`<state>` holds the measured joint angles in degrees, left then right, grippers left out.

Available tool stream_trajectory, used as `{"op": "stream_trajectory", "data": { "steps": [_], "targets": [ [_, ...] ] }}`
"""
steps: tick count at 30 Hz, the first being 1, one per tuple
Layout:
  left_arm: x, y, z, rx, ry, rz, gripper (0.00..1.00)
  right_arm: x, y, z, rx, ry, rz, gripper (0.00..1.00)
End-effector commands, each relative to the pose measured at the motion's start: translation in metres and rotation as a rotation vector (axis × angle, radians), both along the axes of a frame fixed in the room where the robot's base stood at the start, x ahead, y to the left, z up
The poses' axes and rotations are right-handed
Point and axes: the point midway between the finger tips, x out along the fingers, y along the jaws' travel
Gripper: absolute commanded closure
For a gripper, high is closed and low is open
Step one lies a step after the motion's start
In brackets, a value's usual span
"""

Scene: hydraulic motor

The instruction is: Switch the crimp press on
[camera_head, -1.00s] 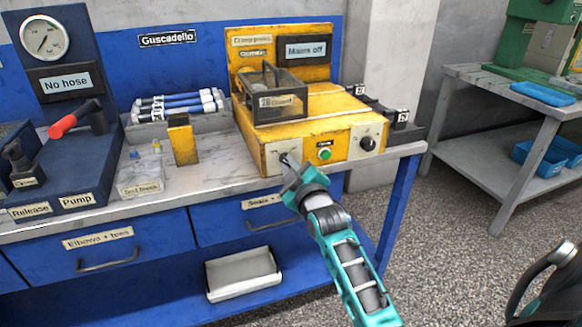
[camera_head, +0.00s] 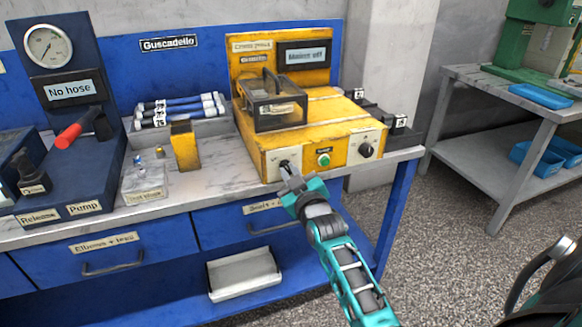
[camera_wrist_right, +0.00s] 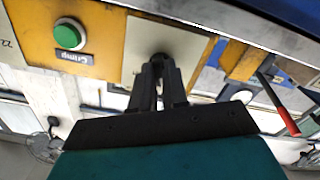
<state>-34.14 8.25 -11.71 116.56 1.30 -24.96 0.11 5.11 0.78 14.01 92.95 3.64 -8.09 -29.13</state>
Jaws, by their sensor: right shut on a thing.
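The yellow crimp press (camera_head: 300,120) stands on the bench, and its display (camera_head: 306,54) reads "Mains off". Its front has a white plate with a dark switch (camera_head: 285,164) at the left, a green button (camera_head: 323,160) in the middle and a black knob (camera_head: 366,150) at the right. The green button, labelled "Crimp", also shows in the right wrist view (camera_wrist_right: 69,35). My right gripper (camera_head: 287,172) is at the left plate, its fingers close together on the switch. The fingertips (camera_wrist_right: 158,66) hide most of the switch. My left gripper is not in view.
The pump unit with a red lever (camera_head: 78,130) is farther left. A grey side table (camera_head: 500,120) stands at the right.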

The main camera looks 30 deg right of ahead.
Motion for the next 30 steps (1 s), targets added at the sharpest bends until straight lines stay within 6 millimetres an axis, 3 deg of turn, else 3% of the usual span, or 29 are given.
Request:
{"op": "stream_trajectory", "data": {
  "steps": [7, 30],
  "targets": [
    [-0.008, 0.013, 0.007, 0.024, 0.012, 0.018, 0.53, 0.0, 0.0, 0.003, 0.231, -0.052, 0.0, 1.0],
    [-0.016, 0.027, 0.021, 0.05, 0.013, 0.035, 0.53, 0.0, 0.001, 0.001, 0.926, -0.222, 0.0, 1.0]
  ]
}}
